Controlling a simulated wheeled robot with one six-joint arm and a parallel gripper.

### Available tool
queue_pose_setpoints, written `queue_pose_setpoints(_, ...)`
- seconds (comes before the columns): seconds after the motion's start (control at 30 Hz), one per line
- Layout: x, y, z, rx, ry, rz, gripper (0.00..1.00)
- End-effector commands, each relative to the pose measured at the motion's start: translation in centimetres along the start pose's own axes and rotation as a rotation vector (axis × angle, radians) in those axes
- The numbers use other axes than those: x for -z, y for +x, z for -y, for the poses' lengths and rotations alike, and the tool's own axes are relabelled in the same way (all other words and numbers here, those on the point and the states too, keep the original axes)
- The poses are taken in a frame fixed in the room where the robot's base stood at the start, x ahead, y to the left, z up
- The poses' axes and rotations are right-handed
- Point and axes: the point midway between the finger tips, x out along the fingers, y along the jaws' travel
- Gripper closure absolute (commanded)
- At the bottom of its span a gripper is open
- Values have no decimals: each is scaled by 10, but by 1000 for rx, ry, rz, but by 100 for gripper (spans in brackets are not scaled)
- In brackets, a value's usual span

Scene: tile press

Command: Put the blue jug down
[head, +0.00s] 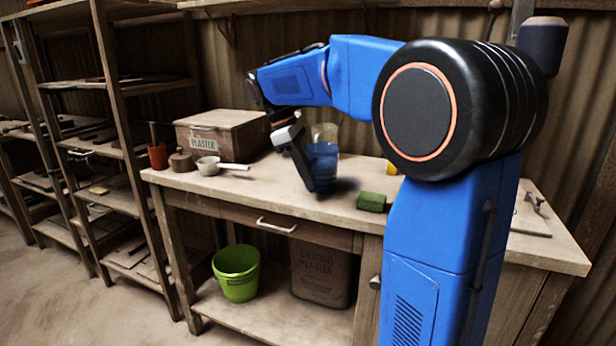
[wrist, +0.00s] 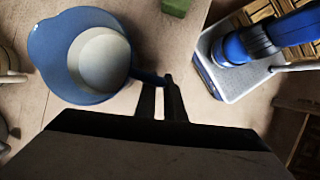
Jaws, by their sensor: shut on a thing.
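The blue jug (head: 324,160) is at the middle of the workbench, upright as far as I can see. In the wrist view I look down into the open blue jug (wrist: 50,60); a pale grey round area shows inside, and I cannot tell if it is contents. My gripper (head: 312,182) is shut on the jug's handle, at the jug's near left side. In the wrist view the fingers of my gripper (wrist: 162,92) meet the handle. A dark shadow lies on the bench right of the jug's base. I cannot tell whether the base touches the bench.
The workbench (head: 270,188) holds a plaster box (head: 215,135), a white ladle-like pan (head: 208,166) and a red pot (head: 157,156) on the left. A clear vessel (head: 325,131) stands behind the jug. A green block (head: 371,202) lies close to its right. Bare bench lies left of the jug.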

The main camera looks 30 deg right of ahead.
Motion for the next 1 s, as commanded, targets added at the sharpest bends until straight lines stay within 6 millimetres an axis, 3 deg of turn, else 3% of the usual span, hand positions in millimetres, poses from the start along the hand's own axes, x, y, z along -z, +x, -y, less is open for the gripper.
queue_pose_setpoints(0.03, 0, 1, 0, 0, 0, 0, 86)
queue_pose_setpoints(0.1, 0, 0, 0, 0, 0, 0, 72)
queue_pose_setpoints(0.53, 0, -8, 0, -1, 0, -1, 72)
queue_pose_setpoints(1.0, 0, -91, -1, -2, 0, -2, 72)
